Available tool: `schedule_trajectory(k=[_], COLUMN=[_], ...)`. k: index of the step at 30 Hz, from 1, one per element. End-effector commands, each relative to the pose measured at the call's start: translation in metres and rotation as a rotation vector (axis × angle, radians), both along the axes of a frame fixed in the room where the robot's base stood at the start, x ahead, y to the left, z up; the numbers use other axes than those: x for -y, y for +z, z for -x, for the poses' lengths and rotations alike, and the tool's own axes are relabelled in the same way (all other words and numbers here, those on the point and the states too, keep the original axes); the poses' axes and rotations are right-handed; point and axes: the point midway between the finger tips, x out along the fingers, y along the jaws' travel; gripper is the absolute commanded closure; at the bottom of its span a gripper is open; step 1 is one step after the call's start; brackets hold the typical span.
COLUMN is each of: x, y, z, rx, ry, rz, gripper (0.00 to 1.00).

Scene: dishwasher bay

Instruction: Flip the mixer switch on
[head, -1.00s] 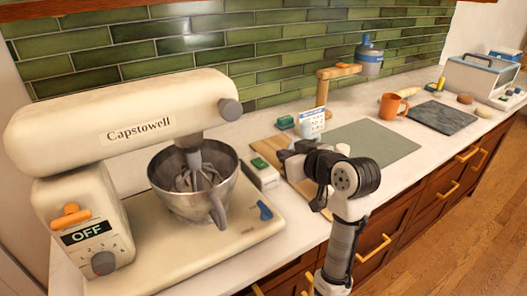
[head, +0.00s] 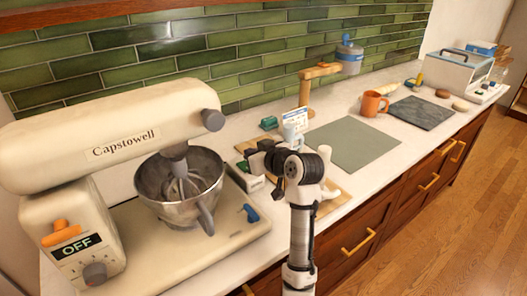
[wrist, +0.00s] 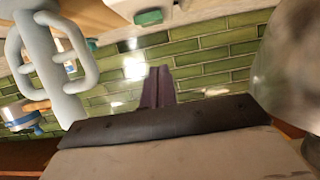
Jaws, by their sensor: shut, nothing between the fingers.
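The cream Capstowell mixer (head: 150,125) stands at the left of the counter in the head view. Its orange switch lever (head: 61,232) is on the near end of the base, above a display (head: 76,247) reading OFF and a dark knob (head: 95,273). A metal bowl (head: 165,205) sits under the mixer head. A blue lever (head: 250,212) is on the base's right side. My gripper (head: 255,157) is right of the bowl, apart from the orange switch. In the wrist view its dark fingers (wrist: 158,88) are together and empty; the switch does not show there.
A white two-handled cup (wrist: 45,60) is near my gripper in the wrist view. A green-topped box (head: 244,176) lies close to the bowl. Right of my arm are a grey-green mat (head: 352,145), an orange mug (head: 373,104) and a dark slab (head: 421,112).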

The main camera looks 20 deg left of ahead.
Motion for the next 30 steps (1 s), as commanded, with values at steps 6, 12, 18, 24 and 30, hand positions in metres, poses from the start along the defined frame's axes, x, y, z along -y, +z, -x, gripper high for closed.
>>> schedule_trajectory(k=[6,12,18,24,30], x=[-0.005,-0.003,-0.003,-0.003,-0.003], y=[-0.026,-0.041,-0.044,-0.044,-0.051], z=[-0.004,-0.003,-0.003,-0.003,-0.014], rx=[-0.004,0.0,0.001,0.002,0.014], ry=[-0.002,-0.001,-0.001,-0.001,0.0], rz=[0.001,0.0,0.001,0.0,-0.016], gripper=[1.0,1.0,1.0,1.0,1.0])
